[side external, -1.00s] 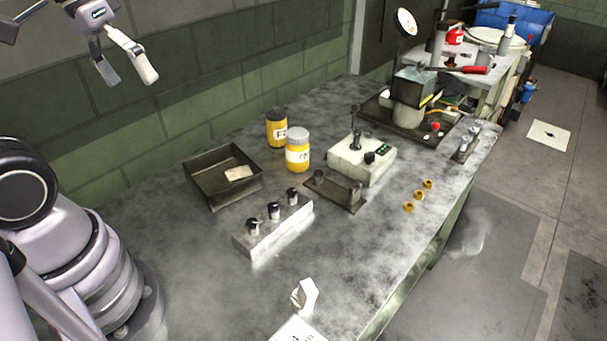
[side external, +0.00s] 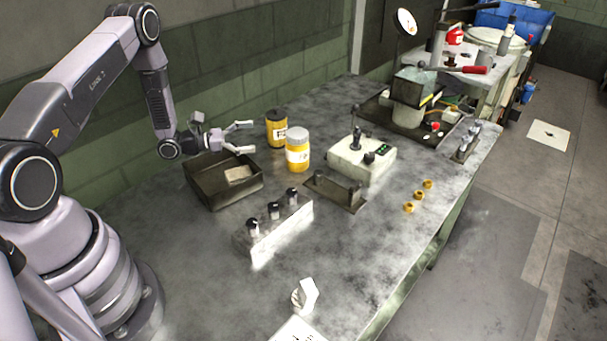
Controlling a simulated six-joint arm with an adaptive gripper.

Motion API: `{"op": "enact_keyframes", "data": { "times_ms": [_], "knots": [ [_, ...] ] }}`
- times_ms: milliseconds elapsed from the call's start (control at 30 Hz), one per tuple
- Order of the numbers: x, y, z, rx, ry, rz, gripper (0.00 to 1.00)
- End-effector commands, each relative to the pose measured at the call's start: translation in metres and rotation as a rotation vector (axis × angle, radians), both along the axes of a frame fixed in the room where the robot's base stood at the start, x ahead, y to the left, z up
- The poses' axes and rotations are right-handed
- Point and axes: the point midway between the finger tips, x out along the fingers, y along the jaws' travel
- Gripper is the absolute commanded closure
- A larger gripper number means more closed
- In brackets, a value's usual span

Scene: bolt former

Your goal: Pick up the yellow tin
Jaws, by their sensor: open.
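Two yellow tins stand upright on the workbench (side external: 235,285). One yellow tin with a black lid (side external: 276,128) is at the back. The other yellow tin with a grey lid (side external: 298,152) stands just in front of it and to its right; each has a pale label. I cannot tell which one the task means. My gripper (side external: 249,137) is open and empty, its fingers pointing right toward the tins. It is above the right rear part of the dark tray, to the left of both tins and apart from them.
The dark open tray (side external: 215,197) holds a tan piece (side external: 238,174). In front are a block with several black-topped posts (side external: 274,220) and a dark fixture (side external: 334,191). A control box with a lever (side external: 362,160) stands right of the tins. Several brass rings (side external: 418,196) lie near the right edge.

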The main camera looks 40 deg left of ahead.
Motion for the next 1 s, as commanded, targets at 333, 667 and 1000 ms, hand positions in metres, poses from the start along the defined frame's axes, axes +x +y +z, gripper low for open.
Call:
{"op": "enact_keyframes", "data": {
  "times_ms": [333,667,1000],
  "knots": [
    [0.017,0.007,-0.039,-0.05,0.037,0.133,0.06],
    [0.063,-0.021,-0.038,-0.052,0.038,0.132,0.06],
    [0.098,-0.043,-0.038,-0.05,0.038,0.131,0.06]
  ]
}}
